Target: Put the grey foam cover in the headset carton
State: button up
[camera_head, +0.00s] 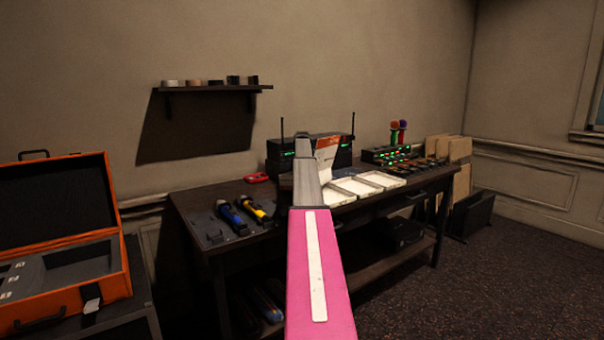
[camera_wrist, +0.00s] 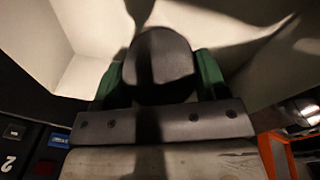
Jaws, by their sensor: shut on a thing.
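The grey foam cover (camera_wrist: 158,58) is a dark rounded piece in the wrist view. My gripper (camera_wrist: 159,78) is shut on it, with a green finger pad on each side. White walls and a pale floor (camera_wrist: 85,75) lie beyond the cover, with shadows across them. I cannot tell whether the cover touches them. In the head view, my arm hides the gripper and cover. White open trays or cartons (camera_head: 355,187) stand on the desk, beside a white and orange upright panel (camera_head: 326,155). I cannot tell for sure which is the headset carton.
The dark desk (camera_head: 190,200) also holds blue and yellow handheld items (camera_head: 240,213), a red item (camera_head: 256,177), a receiver with antennas (camera_head: 280,150) and a lit mixer (camera_head: 390,155). An orange case (camera_head: 65,245) stands open at left. A wall shelf (camera_head: 210,89) hangs above.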

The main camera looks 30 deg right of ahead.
jog(key=shift+f, duration=0.35)
jog(key=o, duration=0.9)
notch_tip(320, 180, up, 13)
jog(key=shift+r, duration=0.15)
jog(key=shift+a, duration=0.1)
